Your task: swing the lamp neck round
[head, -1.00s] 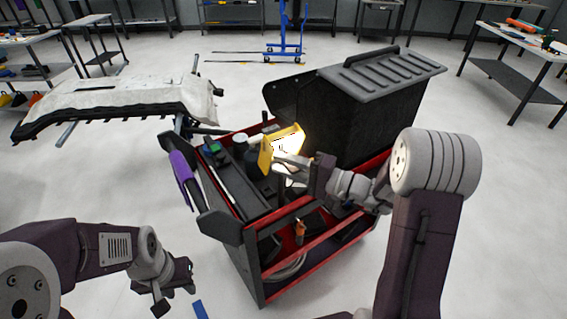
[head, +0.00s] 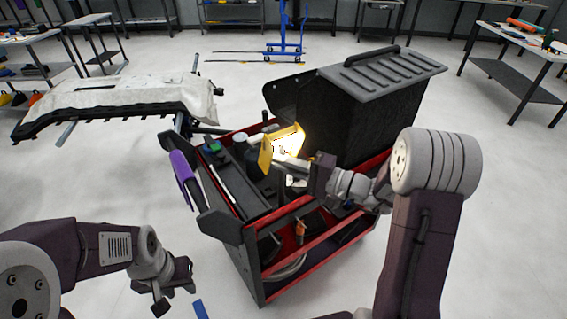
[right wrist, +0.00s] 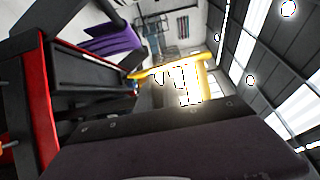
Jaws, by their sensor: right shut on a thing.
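The lamp (head: 266,155) has a yellow head with a bright, glowing face and sits over the red and black tool cart (head: 262,262). My right gripper (head: 296,163) reaches in from the right and is shut on the lamp, at its lower right side. The fingers and the exact grip spot are partly lost in the glare. In the right wrist view, the lamp's yellow frame (right wrist: 205,72) shows just beyond the dark gripper body. My left gripper (head: 176,290) hangs low at the left, away from the cart. Its jaw state is unclear.
A bumper under a white cover (head: 120,97) rests on a stand at the left. The floor around the cart is mostly clear.

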